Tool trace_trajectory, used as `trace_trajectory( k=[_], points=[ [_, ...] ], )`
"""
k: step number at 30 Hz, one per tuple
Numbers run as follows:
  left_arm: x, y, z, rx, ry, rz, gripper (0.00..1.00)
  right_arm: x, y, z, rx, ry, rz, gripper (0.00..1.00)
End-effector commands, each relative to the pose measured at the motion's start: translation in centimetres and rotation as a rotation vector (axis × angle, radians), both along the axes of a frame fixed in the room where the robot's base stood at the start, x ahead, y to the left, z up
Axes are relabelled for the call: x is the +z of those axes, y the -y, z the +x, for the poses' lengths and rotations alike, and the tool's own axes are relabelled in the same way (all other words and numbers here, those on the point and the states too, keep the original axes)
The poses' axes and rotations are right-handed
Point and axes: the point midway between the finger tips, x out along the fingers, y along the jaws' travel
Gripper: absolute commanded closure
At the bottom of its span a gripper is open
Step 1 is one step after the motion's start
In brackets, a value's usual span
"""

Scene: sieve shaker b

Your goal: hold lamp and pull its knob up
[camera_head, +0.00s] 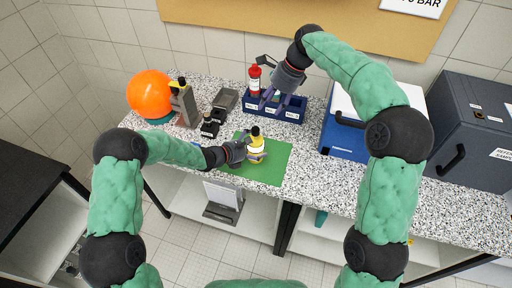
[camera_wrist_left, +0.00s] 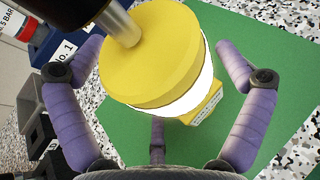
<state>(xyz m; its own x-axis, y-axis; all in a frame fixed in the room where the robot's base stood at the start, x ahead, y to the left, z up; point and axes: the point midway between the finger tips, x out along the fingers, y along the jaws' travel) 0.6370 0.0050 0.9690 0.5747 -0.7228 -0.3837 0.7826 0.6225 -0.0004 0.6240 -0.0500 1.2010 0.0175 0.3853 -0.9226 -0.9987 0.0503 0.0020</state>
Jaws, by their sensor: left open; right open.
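The lamp (camera_head: 256,147) is yellow with a white band and stands on a green mat (camera_head: 272,173). Its dark knob (camera_head: 255,131) is on top; in the left wrist view the knob's metal stem (camera_wrist_left: 120,24) rises from the yellow cap (camera_wrist_left: 152,62). My left gripper (camera_head: 250,153) is open at the lamp, with one finger on either side of it in the left wrist view; I cannot tell whether they touch it. My right gripper (camera_head: 274,98) is open above the blue bin tray, behind the lamp and apart from it.
The blue bin tray (camera_head: 291,112) and a red-and-white bottle (camera_head: 254,80) are behind the mat. An orange ball (camera_head: 151,94), a grey stand (camera_head: 184,105) and small grey bins (camera_head: 225,100) are left. A blue-and-white box (camera_head: 345,137) and dark cabinet (camera_head: 470,130) are right.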

Motion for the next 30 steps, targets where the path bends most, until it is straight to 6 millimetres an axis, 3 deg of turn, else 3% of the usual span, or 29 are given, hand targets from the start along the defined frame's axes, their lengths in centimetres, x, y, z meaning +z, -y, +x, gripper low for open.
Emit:
trace_trajectory(
  k=[7, 21, 30],
  points=[
    [0.7, -1.2, -0.8, 0.001, 0.001, -0.001, 0.00, 0.0, 0.0, 0.0, 0.000, 0.000, 0.000, 0.48],
    [3.8, -7.3, -5.6, 0.003, 0.000, 0.000, 0.00, 0.0, 0.0, 0.0, 0.000, 0.000, 0.000, 0.48],
    [4.6, -8.7, -6.9, 0.000, 0.000, 0.000, 0.00, 0.0, 0.0, 0.0, 0.000, 0.000, 0.000, 0.48]
  ],
)
